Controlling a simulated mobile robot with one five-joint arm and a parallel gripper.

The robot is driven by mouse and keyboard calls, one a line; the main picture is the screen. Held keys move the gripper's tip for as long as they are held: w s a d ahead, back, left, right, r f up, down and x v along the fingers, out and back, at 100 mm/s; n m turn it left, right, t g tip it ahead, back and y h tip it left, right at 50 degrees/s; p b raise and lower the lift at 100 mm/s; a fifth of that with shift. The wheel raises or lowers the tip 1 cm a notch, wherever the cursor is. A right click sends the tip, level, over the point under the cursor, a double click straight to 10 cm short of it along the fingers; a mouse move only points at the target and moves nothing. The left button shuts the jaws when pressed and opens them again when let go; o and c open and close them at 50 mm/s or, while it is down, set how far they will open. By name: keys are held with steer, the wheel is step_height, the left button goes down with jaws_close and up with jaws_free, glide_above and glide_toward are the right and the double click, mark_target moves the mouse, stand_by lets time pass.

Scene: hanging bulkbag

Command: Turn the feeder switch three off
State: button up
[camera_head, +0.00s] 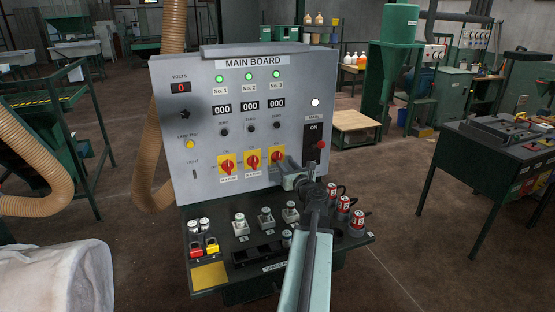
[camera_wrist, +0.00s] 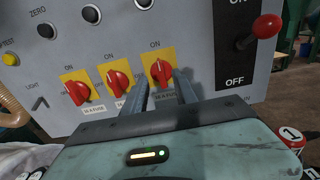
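The third feeder switch is a red rotary knob on a yellow plate, rightmost of three on the grey main board; it shows in the wrist view (camera_wrist: 160,72) and head view (camera_head: 278,156). My gripper (camera_wrist: 163,80) is open, with its two fingers pointing at the board on either side of this knob. I cannot tell whether they touch it. In the head view, my gripper (camera_head: 300,182) is just below and right of the knob. The first switch (camera_head: 227,166) and second switch (camera_head: 252,161) are to the left. The No. 3 lamp (camera_head: 276,74) is lit green.
The main lever with a red ball (camera_wrist: 267,26) stands out right of the third switch. Red numbered cylinders (camera_head: 344,204) and several grey fittings stand on the black desk panel below. A beige hose (camera_head: 30,165) and white bag (camera_head: 55,285) are at the left.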

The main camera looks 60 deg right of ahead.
mark_target(280, 157)
steer(key=x, duration=0.5)
steer(key=shift+w+d, duration=0.15)
steer(key=shift+w, duration=0.1)
jaws_close()
